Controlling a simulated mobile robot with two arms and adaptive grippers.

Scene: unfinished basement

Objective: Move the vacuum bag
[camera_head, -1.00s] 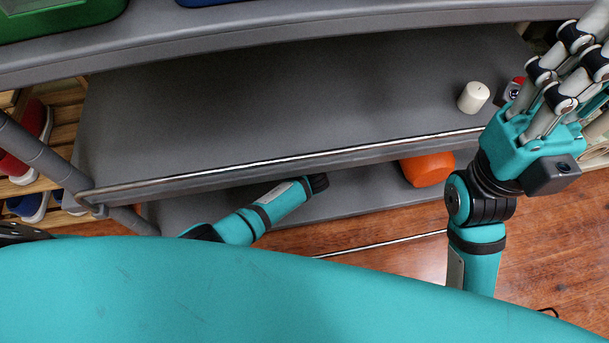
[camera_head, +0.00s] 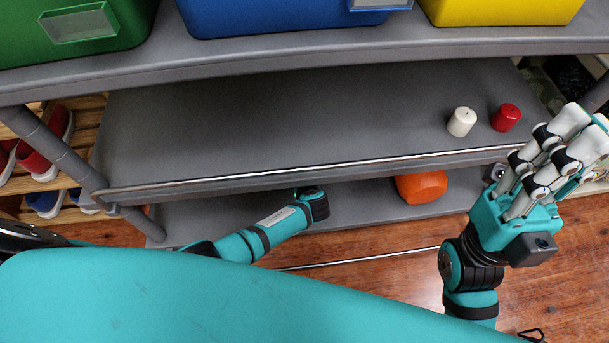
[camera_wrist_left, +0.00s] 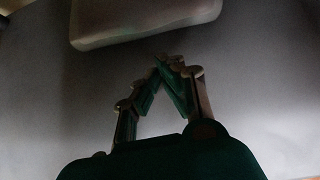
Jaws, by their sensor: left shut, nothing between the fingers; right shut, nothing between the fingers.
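In the left wrist view a pale, round-cornered object (camera_wrist_left: 145,18) lies on a grey surface, cut off by the top edge. It may be the vacuum bag, but I cannot tell for certain. My left gripper (camera_wrist_left: 172,62) is shut and empty, its tips just short of this object. In the head view my left arm reaches under the middle shelf, which hides the gripper. My right gripper (camera_head: 585,130) is shut and empty, raised at the right, in front of the shelf unit.
The grey middle shelf (camera_head: 270,130) carries a white candle (camera_head: 461,122) and a red candle (camera_head: 505,117). An orange object (camera_head: 421,187) sits on the bottom shelf. Green (camera_head: 120,22), blue (camera_head: 280,15) and yellow (camera_head: 500,10) bins stand on top. A shoe rack (camera_head: 85,135) is at left.

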